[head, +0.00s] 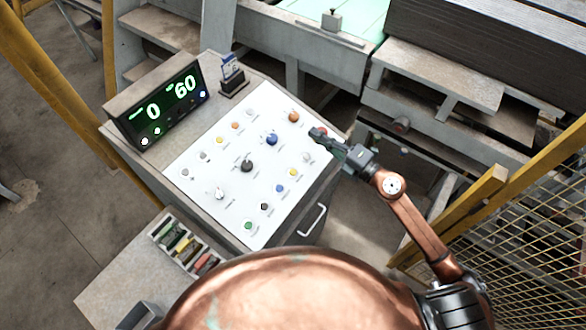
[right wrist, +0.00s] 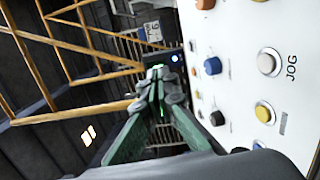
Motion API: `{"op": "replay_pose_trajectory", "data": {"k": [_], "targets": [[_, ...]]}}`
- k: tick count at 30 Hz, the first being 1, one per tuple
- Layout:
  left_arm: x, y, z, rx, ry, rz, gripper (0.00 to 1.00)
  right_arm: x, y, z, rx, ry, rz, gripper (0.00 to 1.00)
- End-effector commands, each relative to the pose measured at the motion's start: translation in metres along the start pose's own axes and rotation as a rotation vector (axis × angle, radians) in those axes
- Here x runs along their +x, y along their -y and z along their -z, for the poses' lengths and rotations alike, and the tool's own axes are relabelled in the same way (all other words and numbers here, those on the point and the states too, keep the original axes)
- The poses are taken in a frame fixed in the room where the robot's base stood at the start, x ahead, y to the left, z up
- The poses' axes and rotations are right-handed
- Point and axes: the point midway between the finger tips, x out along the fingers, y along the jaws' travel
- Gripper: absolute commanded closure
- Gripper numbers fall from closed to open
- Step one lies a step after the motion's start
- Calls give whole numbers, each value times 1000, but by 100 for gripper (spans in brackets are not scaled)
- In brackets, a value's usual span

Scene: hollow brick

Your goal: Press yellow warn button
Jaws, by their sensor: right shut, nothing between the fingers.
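The white button panel (head: 258,125) tops a grey console. One yellow button (head: 292,171) is on its right part, beside a grey button; in the right wrist view this yellow button (right wrist: 264,112) is on the panel's right side, near a grey button labelled JOG (right wrist: 268,62). A second yellow button (head: 220,140) is on the panel's upper left. I cannot read the label of either. My right gripper (head: 318,134) is shut and empty at the panel's right edge, apart from both yellow buttons. Its green fingers meet in the right wrist view (right wrist: 160,85). My left gripper is not in view.
A large blue button (head: 271,139), an orange one (head: 293,117) and a black knob (head: 246,166) share the panel. A display (head: 165,105) reading 0 and 60 stands at its upper left. A tray (head: 185,245) is at lower left. Yellow mesh fencing (head: 535,195) stands right of my arm.

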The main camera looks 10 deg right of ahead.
Motion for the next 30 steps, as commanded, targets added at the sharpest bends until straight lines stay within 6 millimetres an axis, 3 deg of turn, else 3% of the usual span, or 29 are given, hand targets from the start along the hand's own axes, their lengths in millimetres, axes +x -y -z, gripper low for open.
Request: {"op": "replay_pose_trajectory", "data": {"k": [1, 3, 7, 14, 30], "targets": [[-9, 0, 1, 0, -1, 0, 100, 4, -20, 25, -114, -86, 30, 100], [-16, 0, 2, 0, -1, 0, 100, 5, -28, 58, -290, -206, 107, 100], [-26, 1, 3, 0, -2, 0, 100, -5, -18, 86, -559, -338, 264, 100], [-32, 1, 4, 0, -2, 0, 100, -20, -2, 80, -781, -388, 429, 100], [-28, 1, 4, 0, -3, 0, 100, -20, 6, 79, -794, -389, 442, 100]]}}
